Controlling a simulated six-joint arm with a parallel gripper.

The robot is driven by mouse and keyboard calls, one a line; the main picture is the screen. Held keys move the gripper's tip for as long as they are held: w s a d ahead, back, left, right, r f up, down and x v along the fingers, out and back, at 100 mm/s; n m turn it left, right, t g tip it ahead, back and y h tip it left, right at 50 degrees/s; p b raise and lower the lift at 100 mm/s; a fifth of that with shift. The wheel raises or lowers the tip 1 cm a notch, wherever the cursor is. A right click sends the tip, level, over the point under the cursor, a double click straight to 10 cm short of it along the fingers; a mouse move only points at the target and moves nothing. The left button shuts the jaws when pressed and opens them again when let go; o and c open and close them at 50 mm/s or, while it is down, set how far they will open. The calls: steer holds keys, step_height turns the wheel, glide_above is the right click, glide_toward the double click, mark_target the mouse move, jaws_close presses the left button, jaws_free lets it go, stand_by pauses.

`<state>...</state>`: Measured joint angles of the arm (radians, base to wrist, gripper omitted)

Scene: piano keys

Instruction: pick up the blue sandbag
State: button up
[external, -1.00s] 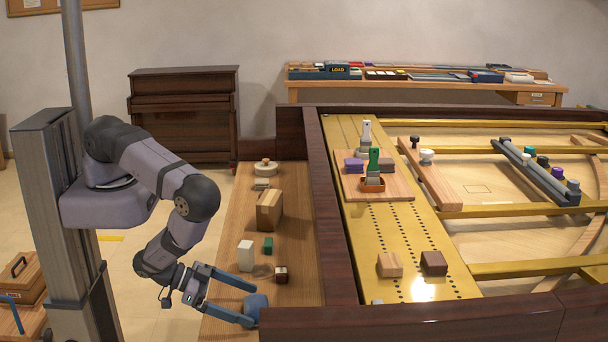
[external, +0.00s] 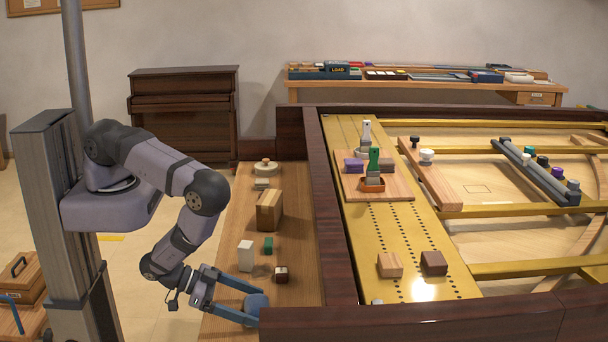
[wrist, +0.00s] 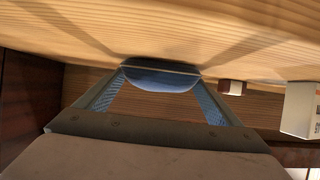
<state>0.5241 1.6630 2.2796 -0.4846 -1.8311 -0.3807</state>
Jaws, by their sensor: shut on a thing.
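The blue sandbag (external: 257,301) is at the near end of the wooden shelf, beside the dark piano rim. In the wrist view the sandbag (wrist: 162,76) sits between the two blue fingertips, with a pale seam across it. My gripper (external: 252,304) is shut on the sandbag, with a finger on each side. In the wrist view my gripper (wrist: 160,84) shows both fingers closing in on the bag's ends. The bag is at or very near the shelf surface; I cannot tell whether it is clear of it.
A dark red and white block (external: 281,275), a white block (external: 246,256), a green block (external: 268,246) and a larger wooden block (external: 269,210) stand farther along the shelf (external: 300,235). The raised dark piano rim (external: 338,240) borders the shelf on the right.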

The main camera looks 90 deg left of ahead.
mark_target(250, 302)
steer(key=shift+r, duration=0.15)
step_height(250, 302, up, 10)
steer(key=p, duration=0.9)
